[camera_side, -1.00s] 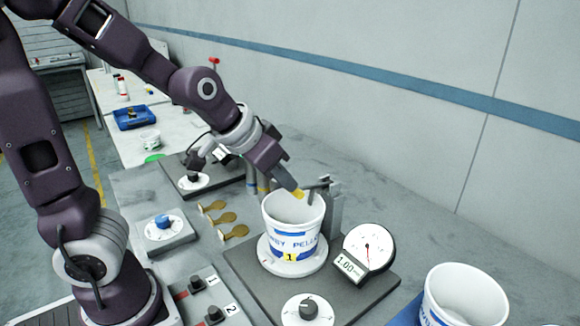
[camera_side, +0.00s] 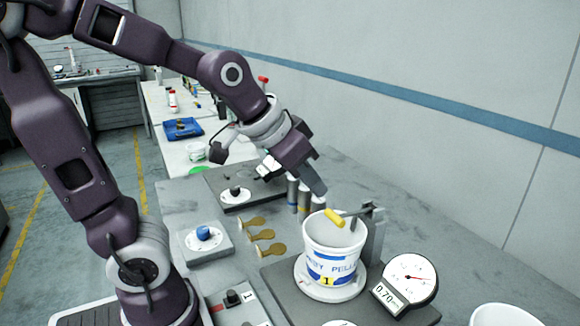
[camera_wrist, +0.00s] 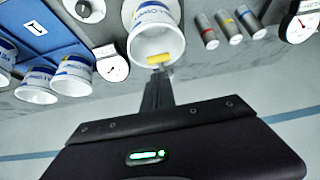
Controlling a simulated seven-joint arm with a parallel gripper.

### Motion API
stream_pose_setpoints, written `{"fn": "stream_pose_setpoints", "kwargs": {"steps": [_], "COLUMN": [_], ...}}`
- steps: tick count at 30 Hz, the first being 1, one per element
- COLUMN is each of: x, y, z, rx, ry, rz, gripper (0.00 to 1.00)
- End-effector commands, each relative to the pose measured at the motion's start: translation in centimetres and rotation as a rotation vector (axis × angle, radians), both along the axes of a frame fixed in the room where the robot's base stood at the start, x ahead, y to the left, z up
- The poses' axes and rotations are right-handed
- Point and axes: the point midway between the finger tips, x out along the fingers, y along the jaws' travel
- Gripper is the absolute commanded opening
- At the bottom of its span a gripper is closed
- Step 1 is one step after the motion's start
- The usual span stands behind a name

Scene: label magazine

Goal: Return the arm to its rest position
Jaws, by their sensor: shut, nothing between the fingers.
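My gripper (camera_side: 318,188) is shut and empty, pointing down to the right above the bucket. In the wrist view its shut fingers (camera_wrist: 157,76) point toward the bucket's rim. A white bucket (camera_side: 333,240) with blue lettering and a yellow "1" label stands upright on a round plate.
A dial gauge (camera_side: 410,279) reading 0.70 stands right of the bucket. Three wooden-coloured paddles (camera_side: 262,235) and a blue knob (camera_side: 203,233) lie to the left. Several upright cylinders (camera_side: 304,197) stand behind the bucket. Another white bucket (camera_side: 500,315) is at lower right.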

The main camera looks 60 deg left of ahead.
Motion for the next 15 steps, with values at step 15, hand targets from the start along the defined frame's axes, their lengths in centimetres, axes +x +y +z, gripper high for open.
{"fn": "stream_pose_setpoints", "kwargs": {"steps": [15], "x": [-11.5], "y": [-2.8], "z": [1.0], "rx": [-0.007], "ry": [0.086], "rz": [-0.007], "gripper": [0.00]}}
